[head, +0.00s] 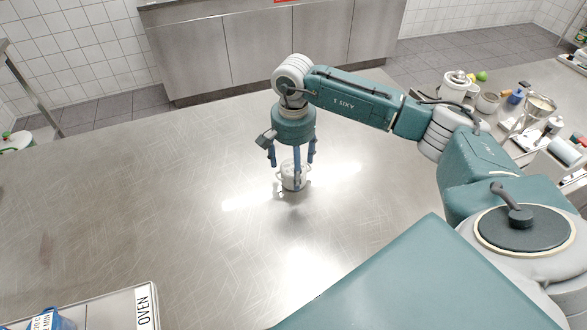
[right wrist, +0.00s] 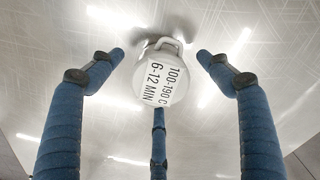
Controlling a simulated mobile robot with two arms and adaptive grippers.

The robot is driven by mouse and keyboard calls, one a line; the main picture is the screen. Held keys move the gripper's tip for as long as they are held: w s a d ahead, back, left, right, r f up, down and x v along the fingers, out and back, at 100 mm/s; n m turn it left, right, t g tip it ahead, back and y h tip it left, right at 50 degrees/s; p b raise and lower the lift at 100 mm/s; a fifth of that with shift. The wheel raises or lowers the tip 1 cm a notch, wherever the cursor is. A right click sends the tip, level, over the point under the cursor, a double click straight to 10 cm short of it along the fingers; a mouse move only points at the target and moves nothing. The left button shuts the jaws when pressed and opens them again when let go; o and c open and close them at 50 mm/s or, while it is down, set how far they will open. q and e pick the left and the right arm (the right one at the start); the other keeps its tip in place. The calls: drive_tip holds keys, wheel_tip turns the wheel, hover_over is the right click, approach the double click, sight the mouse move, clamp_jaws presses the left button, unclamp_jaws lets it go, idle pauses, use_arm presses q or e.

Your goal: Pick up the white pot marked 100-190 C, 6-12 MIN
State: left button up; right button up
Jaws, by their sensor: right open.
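The white pot (head: 288,178) stands on the steel table, partly hidden by my fingers in the head view. The right wrist view shows its white top (right wrist: 160,82) with "100-190 C 6-12 MIN" and a loop handle at its far edge. My right gripper (head: 293,170) points down over the pot, with its blue fingers spread around it. In the right wrist view the fingers of the right gripper (right wrist: 160,75) stand apart from the pot at left and right; a third finger is below it in the picture. The right gripper is open. My left gripper is not in view.
The steel table (head: 130,190) is clear around the pot. A tray labelled OVEN (head: 110,308) with a blue container (head: 50,318) is at the bottom left. Pots, a green fruit (head: 482,76) and a metal bowl (head: 541,103) crowd the right side.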

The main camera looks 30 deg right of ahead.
drive_tip(key=shift+f, duration=0.95)
drive_tip(key=c, duration=1.3)
drive_tip(key=shift+w+d, duration=0.1)
drive_tip(key=shift+c, duration=1.2)
drive_tip(key=shift+r, duration=0.15)
